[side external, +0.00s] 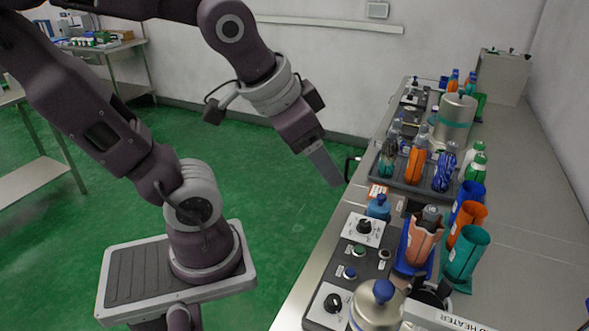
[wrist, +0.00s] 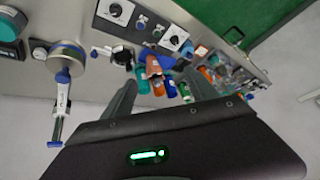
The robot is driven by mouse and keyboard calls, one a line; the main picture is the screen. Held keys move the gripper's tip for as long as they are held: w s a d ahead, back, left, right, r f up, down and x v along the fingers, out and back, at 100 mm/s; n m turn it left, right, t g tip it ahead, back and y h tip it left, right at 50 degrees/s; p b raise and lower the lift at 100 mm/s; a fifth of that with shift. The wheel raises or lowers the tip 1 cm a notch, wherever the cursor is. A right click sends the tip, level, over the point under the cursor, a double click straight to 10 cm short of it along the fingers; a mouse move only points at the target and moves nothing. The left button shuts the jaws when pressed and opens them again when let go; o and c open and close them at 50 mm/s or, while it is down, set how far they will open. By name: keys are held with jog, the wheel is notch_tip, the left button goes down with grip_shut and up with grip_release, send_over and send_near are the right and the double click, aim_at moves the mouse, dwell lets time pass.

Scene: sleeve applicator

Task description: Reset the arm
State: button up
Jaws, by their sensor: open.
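My gripper (side external: 328,172) hangs in the air to the left of the workbench in the side view, pointing down and to the right. It is apart from the bench and everything on it. In the wrist view my gripper (wrist: 160,82) shows two separated fingers with nothing held between them. The bench's bottles and cups lie beyond the fingertips in that view.
The steel workbench (side external: 540,215) carries a bottle tray (side external: 418,190), colored cups, a control panel with knobs (side external: 364,228) and metal pots (side external: 377,309). A black handle (side external: 350,165) sticks out at its left edge. Green floor (side external: 190,125) lies open left of the bench.

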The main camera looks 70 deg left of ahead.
jog(key=shift+g+h, duration=0.3)
jog(key=shift+h, duration=0.3)
jog(key=s+d, duration=0.2)
jog(key=s, duration=0.3)
jog(key=shift+d, duration=0.4)
